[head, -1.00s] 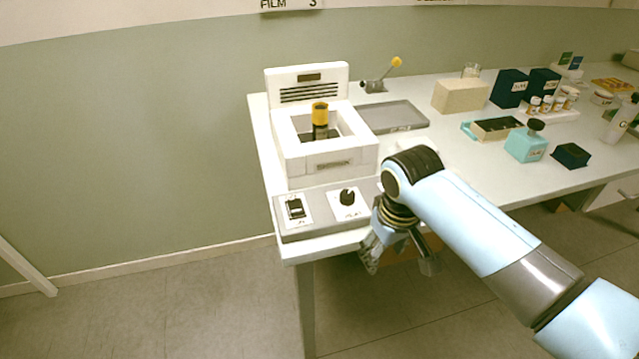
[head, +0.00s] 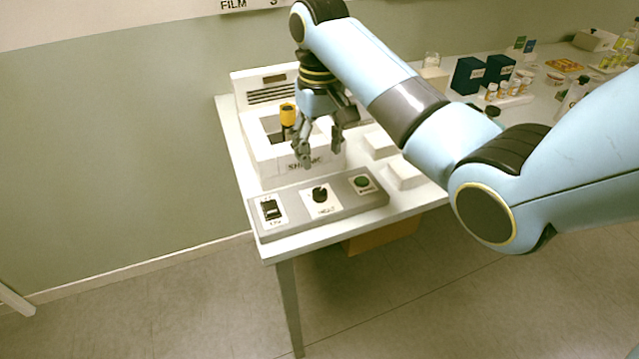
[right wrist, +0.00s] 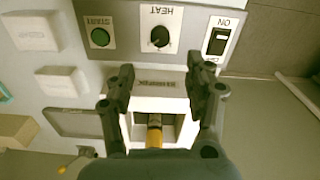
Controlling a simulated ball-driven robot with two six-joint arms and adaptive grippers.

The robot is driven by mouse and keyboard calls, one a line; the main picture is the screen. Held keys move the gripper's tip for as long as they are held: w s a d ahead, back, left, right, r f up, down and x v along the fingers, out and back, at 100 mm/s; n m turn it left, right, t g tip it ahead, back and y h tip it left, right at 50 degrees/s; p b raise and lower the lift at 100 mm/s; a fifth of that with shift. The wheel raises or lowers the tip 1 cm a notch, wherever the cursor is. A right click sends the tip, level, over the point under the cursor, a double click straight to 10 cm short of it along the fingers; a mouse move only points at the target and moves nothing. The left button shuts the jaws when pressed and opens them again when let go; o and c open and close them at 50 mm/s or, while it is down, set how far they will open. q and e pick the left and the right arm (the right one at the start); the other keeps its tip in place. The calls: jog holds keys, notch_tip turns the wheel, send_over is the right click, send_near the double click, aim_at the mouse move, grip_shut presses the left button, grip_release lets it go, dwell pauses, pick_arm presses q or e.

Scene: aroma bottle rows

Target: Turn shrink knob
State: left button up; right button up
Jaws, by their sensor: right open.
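The black knob (head: 320,194) sits on a white plate labelled HEAT on the grey control panel (head: 352,210). It also shows in the right wrist view (right wrist: 159,37), beyond my fingertips. My right gripper (head: 321,160) is open and empty, above the front of the white shrink machine (head: 262,160) and behind the knob, apart from it. In the right wrist view its two fingers (right wrist: 160,84) stand wide apart. A bottle with a yellow cap (head: 288,115) stands in the machine's opening; the cap also shows in the right wrist view (right wrist: 154,137). My left gripper is out of view.
A black ON switch (head: 270,209) is left of the knob and a green START button (head: 362,181) is right of it. White blocks (head: 404,176) lie right of the panel. Dark blue boxes (head: 468,75) and small bottles stand farther right. The table's front edge is just before the panel.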

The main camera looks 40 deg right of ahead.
aim_at(320, 192)
notch_tip(320, 192, down, 11)
jog(key=shift+r, duration=0.2)
jog(key=shift+c, duration=0.4)
grip_shut()
